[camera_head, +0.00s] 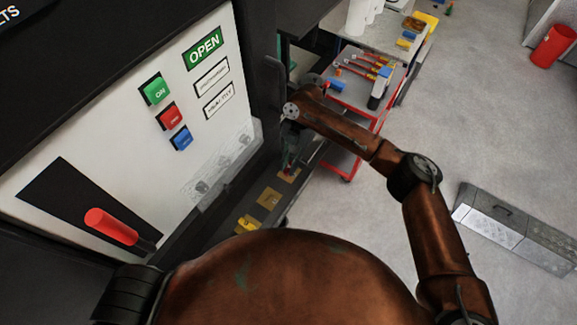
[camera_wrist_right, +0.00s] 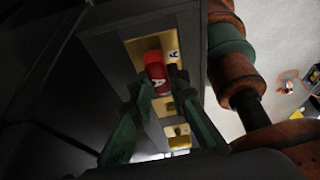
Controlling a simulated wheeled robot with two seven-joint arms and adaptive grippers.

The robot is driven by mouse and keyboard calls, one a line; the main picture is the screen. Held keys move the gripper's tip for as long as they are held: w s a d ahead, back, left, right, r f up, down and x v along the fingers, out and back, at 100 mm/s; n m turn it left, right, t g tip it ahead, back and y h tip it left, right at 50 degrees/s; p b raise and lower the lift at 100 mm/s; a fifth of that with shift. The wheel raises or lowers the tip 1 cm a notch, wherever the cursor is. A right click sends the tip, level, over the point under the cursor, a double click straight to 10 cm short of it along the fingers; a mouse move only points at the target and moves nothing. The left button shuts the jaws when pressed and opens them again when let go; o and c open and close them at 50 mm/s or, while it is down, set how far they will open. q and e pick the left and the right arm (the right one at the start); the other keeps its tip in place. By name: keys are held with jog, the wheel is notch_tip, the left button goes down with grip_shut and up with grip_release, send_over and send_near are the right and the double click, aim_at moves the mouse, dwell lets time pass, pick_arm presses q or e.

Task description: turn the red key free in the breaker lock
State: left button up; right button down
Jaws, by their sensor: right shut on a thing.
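I cannot tell how far the key is turned. In the head view my right gripper (camera_head: 288,165) reaches down beside the dark cabinet edge, and the key is mostly hidden there. My left gripper is not in view.
More plates (camera_head: 268,198) and a yellow key (camera_head: 247,224) line the ledge nearer me. The panel has an OPEN sign (camera_head: 204,48), coloured buttons and a red-handled lever (camera_head: 111,226). A red cart (camera_head: 352,95) with tools stands behind my right arm.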

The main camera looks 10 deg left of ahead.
aim_at(289, 166)
jog(key=c, duration=1.8)
grip_release()
jog(key=shift+o, duration=0.2)
notch_tip(289, 166, up, 8)
jog(key=p, duration=0.6)
jog(key=shift+f, duration=0.2)
jog(key=shift+f, duration=0.15)
